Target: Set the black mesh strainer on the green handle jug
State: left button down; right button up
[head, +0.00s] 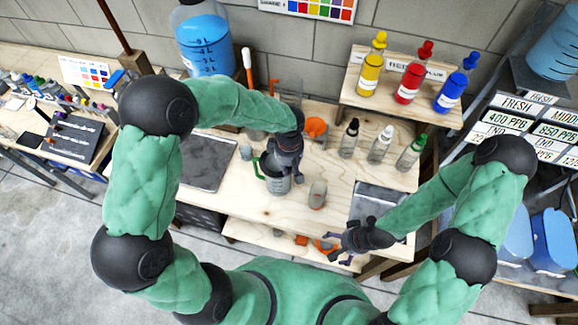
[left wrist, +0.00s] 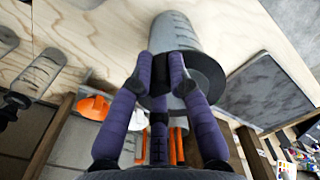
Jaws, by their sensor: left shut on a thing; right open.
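The jug with the green handle (head: 276,186) stands upright on the light wooden bench, its handle to the left. My left gripper (head: 287,168) is directly over its mouth. In the left wrist view, the purple fingers (left wrist: 163,75) are shut on the black mesh strainer (left wrist: 208,78), a dark round disc. A grey cylinder that looks like the jug (left wrist: 175,32) shows just beyond it. Whether the strainer touches the jug's rim cannot be told; in the head view my gripper hides most of it. My right gripper (head: 345,243) is open and empty at the bench's front right.
A small beaker (head: 318,194) stands right of the jug. Several dropper bottles (head: 380,144) stand behind to the right. An orange object (head: 316,128) is behind the jug. A dark panel (head: 208,163) lies to the left. A raised shelf (head: 400,97) holds coloured bottles.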

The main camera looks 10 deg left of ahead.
pick_arm(q)
jog(key=shift+f, duration=0.1)
jog(key=c, duration=1.5)
grip_release()
jog(key=shift+o, duration=0.2)
jog(key=shift+r+p, duration=3.05)
jog(key=shift+r, duration=2.5)
